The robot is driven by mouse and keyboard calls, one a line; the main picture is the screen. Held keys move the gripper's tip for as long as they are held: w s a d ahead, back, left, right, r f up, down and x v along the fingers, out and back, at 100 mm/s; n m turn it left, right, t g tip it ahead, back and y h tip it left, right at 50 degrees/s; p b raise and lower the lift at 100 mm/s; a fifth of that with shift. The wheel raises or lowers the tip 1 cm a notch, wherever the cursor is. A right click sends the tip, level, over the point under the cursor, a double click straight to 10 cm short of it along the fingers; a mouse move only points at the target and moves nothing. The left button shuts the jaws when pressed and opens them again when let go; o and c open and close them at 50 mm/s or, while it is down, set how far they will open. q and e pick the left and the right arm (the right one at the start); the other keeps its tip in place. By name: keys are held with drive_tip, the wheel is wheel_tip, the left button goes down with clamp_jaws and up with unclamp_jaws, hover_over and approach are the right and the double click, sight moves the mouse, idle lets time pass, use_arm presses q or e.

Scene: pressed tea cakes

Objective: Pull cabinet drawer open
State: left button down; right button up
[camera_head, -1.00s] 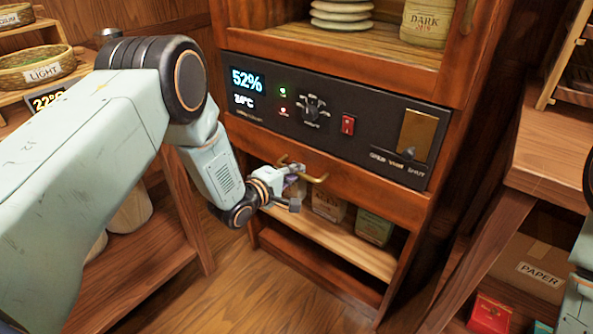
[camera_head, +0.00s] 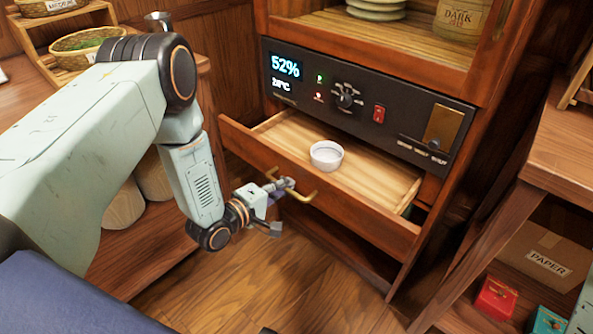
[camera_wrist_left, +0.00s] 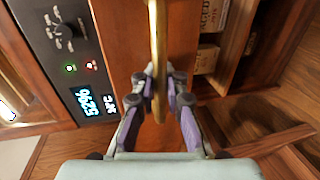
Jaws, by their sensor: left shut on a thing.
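The cabinet drawer (camera_head: 345,205) stands pulled out below the black control panel. A small white bowl (camera_head: 326,155) sits inside it toward the back. The drawer's brass handle (camera_head: 298,193) is on its front. My left gripper (camera_head: 284,186) is at the handle, shut on it. In the left wrist view, the handle (camera_wrist_left: 157,60) runs between the two fingers of my left gripper (camera_wrist_left: 160,92). My right gripper is not in view.
The control panel (camera_head: 365,105) has a lit display, a knob and a red switch. A wooden shelf unit with a paper box (camera_head: 546,262) stands at the right. Wooden floor (camera_head: 290,280) is clear in front of the drawer.

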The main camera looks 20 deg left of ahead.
use_arm(q)
drive_tip(key=f+p+v, duration=0.1)
drive_tip(key=p+v, duration=0.1)
drive_tip(key=v, duration=0.4)
drive_tip(key=shift+s+a, duration=0.25)
drive_tip(key=shift+s, duration=0.2)
drive_tip(key=c, duration=1.4)
unclamp_jaws()
drive_tip(key=shift+s+f, duration=0.1)
drive_tip(key=shift+f, duration=0.05)
drive_tip(key=shift+s, duration=0.1)
drive_tip(key=v, duration=1.1)
drive_tip(key=shift+s, duration=0.35)
drive_tip(key=shift+a, duration=0.1)
